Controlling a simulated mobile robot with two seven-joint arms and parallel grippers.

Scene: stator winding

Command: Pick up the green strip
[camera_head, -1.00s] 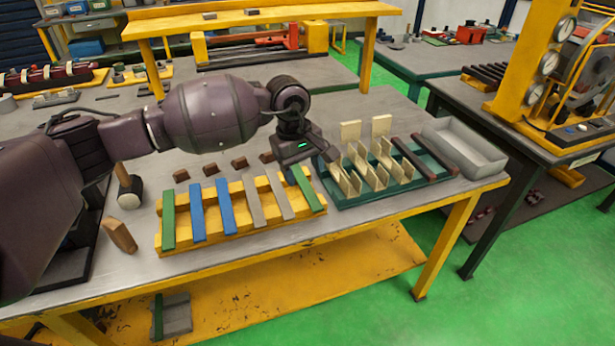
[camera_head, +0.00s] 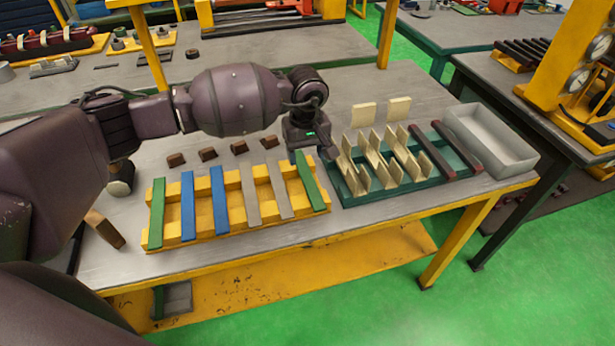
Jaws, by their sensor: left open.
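A yellow rack (camera_head: 235,220) on the workbench carries several strips laid side by side. One green strip (camera_head: 311,183) lies at its right end and another green strip (camera_head: 157,213) at its left end. Two blue strips (camera_head: 188,205) and two grey strips (camera_head: 250,194) lie between them. My left gripper (camera_head: 312,157) is open and points down at the far end of the right green strip. Its fingers partly hide that end, and I cannot tell whether they touch it. My right gripper is not in view.
A green tray (camera_head: 385,193) with upright cream pieces and dark red bars stands right of the rack. A grey open box (camera_head: 492,138) is farther right. Several brown blocks (camera_head: 208,154) lie behind the rack.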

